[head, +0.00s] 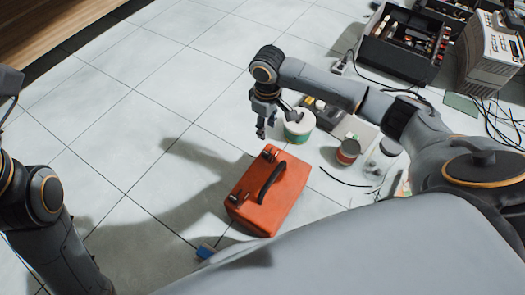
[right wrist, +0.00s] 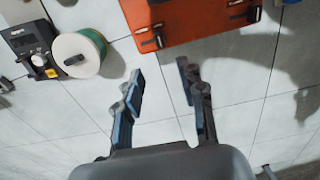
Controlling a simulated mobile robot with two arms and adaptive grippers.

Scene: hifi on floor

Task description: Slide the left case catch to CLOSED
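The orange-red case (head: 285,205) lies on the tiled floor in the middle of the head view, with a black handle (head: 272,181) on top. One dark catch (head: 269,153) shows at its far end and another (head: 233,200) at its left near corner. In the right wrist view the case (right wrist: 190,22) is at the top edge, with dark catches (right wrist: 158,39) and (right wrist: 253,14) along its side. Catch positions are too small to read. My right gripper (head: 275,121) is open and empty, beyond the case; its fingers (right wrist: 161,76) point toward the case without visible contact.
A white and green spool (head: 299,125) stands close to my right gripper, beside a dark device (right wrist: 30,42). A reddish tin (head: 347,151) is right of the case. Floor left of the case is clear.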

